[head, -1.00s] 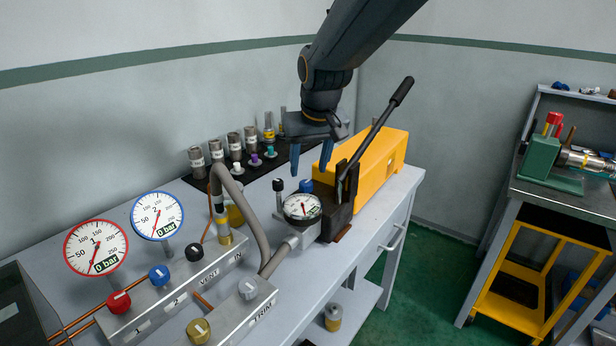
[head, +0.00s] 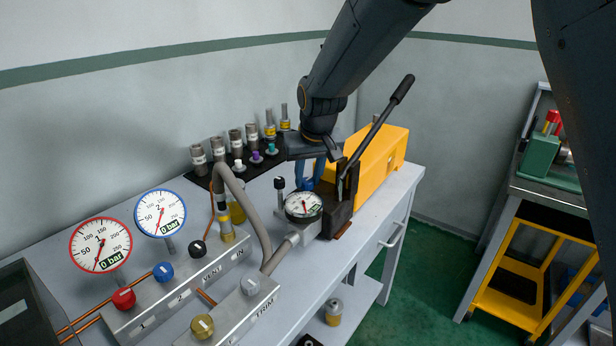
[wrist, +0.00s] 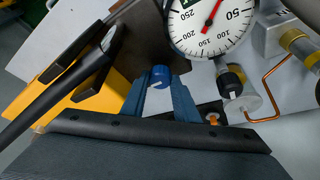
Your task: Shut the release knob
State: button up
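A hand pump stands on the bench with a yellow tank (head: 380,150), a dark block and a long black lever (head: 383,118). A small blue knob (wrist: 160,76) with a white mark, apparently the release knob, sits on the pump near the gauge; in the head view it is partly hidden behind my fingers. My gripper (head: 309,182) points down over it. In the wrist view my gripper (wrist: 158,82) is open, its two blue fingers on either side of the knob, with small gaps. Whether the fingertips reach down to the knob's sides is unclear.
The pump's dial gauge (head: 303,206) and a black knob on a stem (head: 279,184) stand close to my fingers. The lever rises just right of my gripper. A hose (head: 247,205), a valve panel (head: 197,290) and several fittings on a black mat (head: 262,165) share the bench.

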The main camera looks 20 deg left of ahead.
jog(key=shift+m, duration=0.3)
jog(key=m+h, duration=0.1)
jog(key=m, duration=0.1)
jog(key=shift+a+m, duration=0.15)
jog(key=shift+m, duration=0.15)
jog(key=m+h+b, duration=0.1)
jog(key=m, duration=0.1)
jog(key=m+h+b, duration=0.1)
jog(key=m, duration=0.1)
jog(key=m+b, duration=0.1)
jog(key=m, duration=0.1)
jog(key=shift+a+f+h, duration=0.1)
jog(key=shift+a+h, duration=0.15)
jog(key=shift+h, duration=0.15)
jog(key=m+h, duration=0.1)
jog(key=m, duration=0.3)
jog(key=shift+w+a, duration=0.1)
jog(key=shift+a, duration=0.05)
jog(key=m, duration=0.2)
jog(key=m+g+h, duration=0.1)
jog(key=m, duration=0.1)
jog(key=shift+w+m+g+h, duration=0.1)
jog(key=shift+m+g+h, duration=0.2)
jog(key=o, duration=1.1)
jog(key=shift+c, duration=0.2)
jog(key=shift+a, duration=0.1)
